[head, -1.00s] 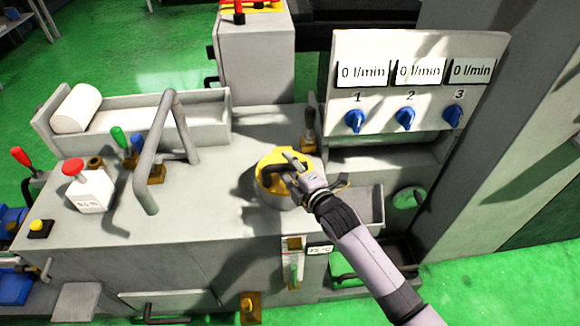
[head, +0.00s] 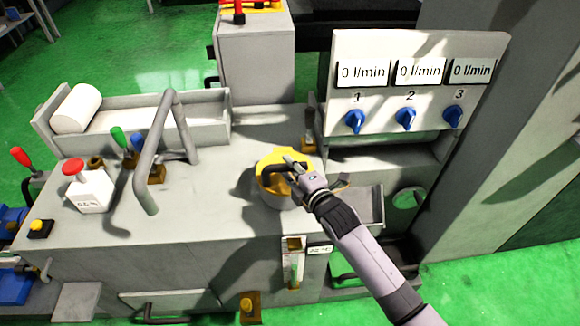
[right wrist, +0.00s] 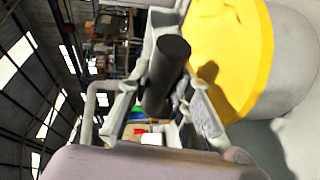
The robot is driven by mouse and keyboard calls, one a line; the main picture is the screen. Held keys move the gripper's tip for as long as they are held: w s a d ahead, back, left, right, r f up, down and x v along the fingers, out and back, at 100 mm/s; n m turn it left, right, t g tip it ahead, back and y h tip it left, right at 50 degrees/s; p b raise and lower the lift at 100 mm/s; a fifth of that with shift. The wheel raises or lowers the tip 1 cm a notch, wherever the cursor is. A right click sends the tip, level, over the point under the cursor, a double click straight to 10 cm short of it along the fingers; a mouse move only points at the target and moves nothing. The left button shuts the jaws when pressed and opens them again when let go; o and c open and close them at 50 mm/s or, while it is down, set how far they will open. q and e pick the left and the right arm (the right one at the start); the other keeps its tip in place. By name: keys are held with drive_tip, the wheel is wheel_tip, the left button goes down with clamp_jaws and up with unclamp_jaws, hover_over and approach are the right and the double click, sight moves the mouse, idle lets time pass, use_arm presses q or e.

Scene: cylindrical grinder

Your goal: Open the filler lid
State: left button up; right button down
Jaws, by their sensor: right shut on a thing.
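The filler lid (head: 269,161) is a round yellow cap on a short grey cylindrical neck on top of the machine. It has a dark bar handle (head: 270,175). My right gripper (head: 294,168) is at the right side of the lid, shut on the handle. In the right wrist view the dark handle (right wrist: 166,75) sits between the fingers of the gripper (right wrist: 175,95), and the yellow lid (right wrist: 230,50) is beside it. The lid appears seated on its neck; its underside is hidden. My left gripper is not in view.
A grey bent pipe (head: 148,150) stands left of the lid. A small black-handled lever (head: 309,130) stands close behind it. A panel with three blue knobs (head: 405,118) rises at the right rear. The machine top (head: 195,215) between pipe and lid is clear.

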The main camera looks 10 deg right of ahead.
drive_tip(key=shift+w+r+p, duration=0.1)
drive_tip(key=shift+r+p, duration=0.3)
drive_tip(key=shift+p, duration=0.25)
drive_tip(key=w+r+m+g+p, duration=0.1)
drive_tip(key=w+r+g+p, duration=0.2)
drive_tip(key=w+r+p, duration=0.3)
drive_tip(key=shift+w+r+g+h+p, duration=0.15)
drive_tip(key=shift+w+g+h+p, duration=0.25)
drive_tip(key=shift+p, duration=1.4)
drive_tip(key=c, duration=1.4)
unclamp_jaws()
drive_tip(key=shift+s, duration=0.1)
